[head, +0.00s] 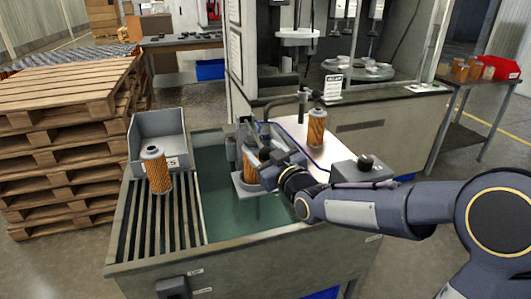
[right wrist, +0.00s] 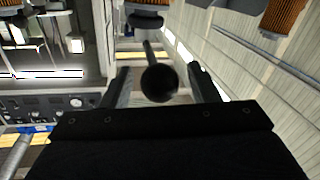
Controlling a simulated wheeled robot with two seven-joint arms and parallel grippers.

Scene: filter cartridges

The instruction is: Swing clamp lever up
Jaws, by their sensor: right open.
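The clamp fixture (head: 238,187) stands in the green-floored basin, with an orange pleated cartridge (head: 250,168) in it, partly hidden by my right gripper. My right gripper (head: 266,157) reaches in from the right beside the upper part of the fixture. In the right wrist view, the lever's black ball knob (right wrist: 160,83) shows between the two open fingers of the right gripper (right wrist: 161,82), with a gap on each side. The lever's rod (right wrist: 149,50) runs away behind the knob. In the head view the lever is too small and covered to make out. My left gripper is not in view.
A cartridge (head: 156,170) stands on the slatted rack (head: 187,225) at left, before a grey bin (head: 160,128). Another cartridge (head: 317,128) stands on the white surface behind my right arm. A grey box with a black knob (head: 362,170) is close to my forearm.

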